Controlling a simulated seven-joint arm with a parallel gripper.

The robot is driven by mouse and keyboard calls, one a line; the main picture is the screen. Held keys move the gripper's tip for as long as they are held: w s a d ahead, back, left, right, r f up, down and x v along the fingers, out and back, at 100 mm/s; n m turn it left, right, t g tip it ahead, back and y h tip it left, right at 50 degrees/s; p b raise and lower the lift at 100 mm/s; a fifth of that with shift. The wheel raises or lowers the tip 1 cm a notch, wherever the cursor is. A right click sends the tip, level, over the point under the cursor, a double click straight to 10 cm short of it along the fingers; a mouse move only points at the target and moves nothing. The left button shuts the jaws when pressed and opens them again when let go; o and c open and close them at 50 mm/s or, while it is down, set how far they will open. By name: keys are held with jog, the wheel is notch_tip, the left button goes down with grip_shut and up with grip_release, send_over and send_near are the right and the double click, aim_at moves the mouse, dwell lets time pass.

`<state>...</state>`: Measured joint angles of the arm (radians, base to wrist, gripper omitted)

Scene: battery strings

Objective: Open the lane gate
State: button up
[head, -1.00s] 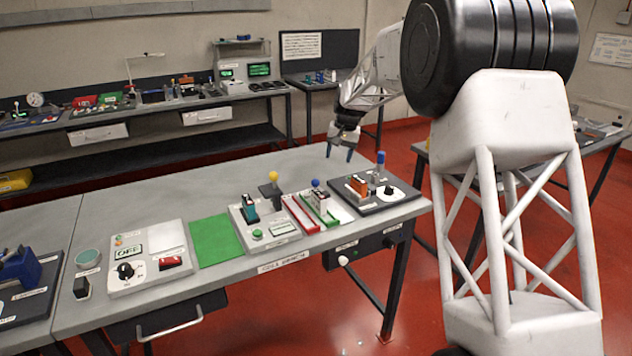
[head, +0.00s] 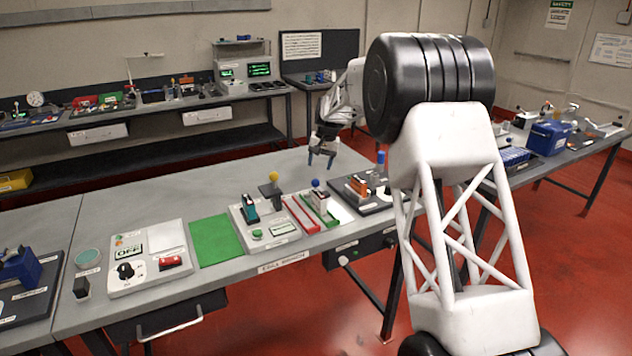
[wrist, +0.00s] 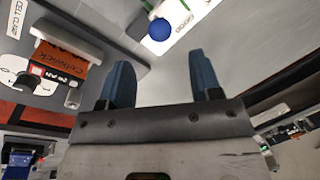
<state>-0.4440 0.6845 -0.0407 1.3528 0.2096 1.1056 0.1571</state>
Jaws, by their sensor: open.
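My gripper (head: 321,164) hangs above the back part of the bench, with its two blue fingers apart and nothing between them. A blue ball knob (head: 316,183) tops a white block (head: 321,202) beside the red tray (head: 299,214) and green tray (head: 322,216); I cannot tell for certain that this is the lane gate. The gripper is behind and above the knob, apart from it. In the wrist view, a blue ball (wrist: 159,29) shows beyond the open fingers (wrist: 158,68), near the top edge.
A dark board (head: 372,203) with an orange block (head: 357,186) and a tall blue-topped handle (head: 381,157) stands to the right. A yellow-knobbed post (head: 273,177) stands left of the trays. The back of the bench (head: 215,184) is clear.

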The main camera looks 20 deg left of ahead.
aim_at(316, 180)
jog(key=shift+s+a+f, duration=0.1)
jog(key=shift+a+f, duration=0.15)
jog(key=shift+f, duration=1)
jog(key=shift+a+f, duration=0.2)
jog(key=shift+f, duration=1.05)
jog(key=shift+s+a+f, duration=0.1)
jog(key=shift+a+f, duration=0.15)
jog(key=shift+f, duration=1)
